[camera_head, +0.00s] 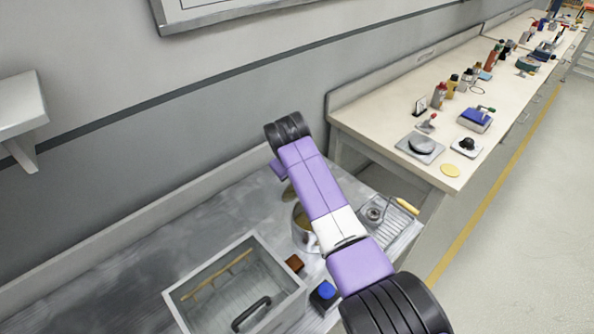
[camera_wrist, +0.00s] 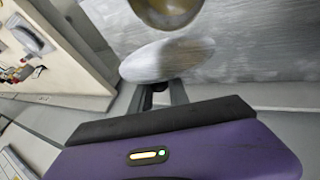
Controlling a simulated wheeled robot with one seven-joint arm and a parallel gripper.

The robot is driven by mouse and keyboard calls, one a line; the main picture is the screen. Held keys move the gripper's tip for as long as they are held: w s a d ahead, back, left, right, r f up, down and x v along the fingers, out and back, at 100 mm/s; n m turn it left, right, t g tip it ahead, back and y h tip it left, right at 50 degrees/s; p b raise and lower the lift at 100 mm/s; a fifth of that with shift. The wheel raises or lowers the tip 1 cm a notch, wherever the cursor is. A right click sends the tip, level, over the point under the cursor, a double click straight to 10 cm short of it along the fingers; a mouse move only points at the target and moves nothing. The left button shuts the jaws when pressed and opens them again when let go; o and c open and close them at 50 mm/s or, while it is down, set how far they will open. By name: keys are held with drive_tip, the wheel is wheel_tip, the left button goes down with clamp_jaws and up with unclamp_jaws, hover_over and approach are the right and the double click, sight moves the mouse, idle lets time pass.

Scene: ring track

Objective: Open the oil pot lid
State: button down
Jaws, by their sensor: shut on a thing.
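The oil pot (camera_head: 303,236) stands on the grey metal counter in the head view, partly hidden behind my purple arm. Its open top shows a golden-brown inside. In the wrist view the rounded, brassy metal pot (camera_wrist: 168,10) is cut by the top edge. The lid, a pale silvery disc (camera_wrist: 150,62), lies between the pot and my gripper (camera_wrist: 163,88). My gripper is shut on the lid at its near side. The lid is off to the side of the pot's mouth. My gripper is hidden behind my arm in the head view.
A grey open box (camera_head: 190,296) with a black handle stands front left of the pot. A dark block with a blue top (camera_head: 325,292) and a small brown block (camera_head: 294,264) are close by. A yellow-handled tool (camera_head: 402,204) lies right. A cluttered bench (camera_head: 380,130) stands beyond.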

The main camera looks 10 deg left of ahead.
drive_tip(key=shift+w+a+f, duration=0.1)
drive_tip(key=shift+w+a, duration=0.15)
drive_tip(key=shift+a, duration=0.15)
drive_tip(key=c, duration=1.3)
unclamp_jaws()
drive_tip(key=v, duration=0.7)
drive_tip(key=shift+s+r, duration=0.2)
drive_tip(key=shift+r, duration=0.1)
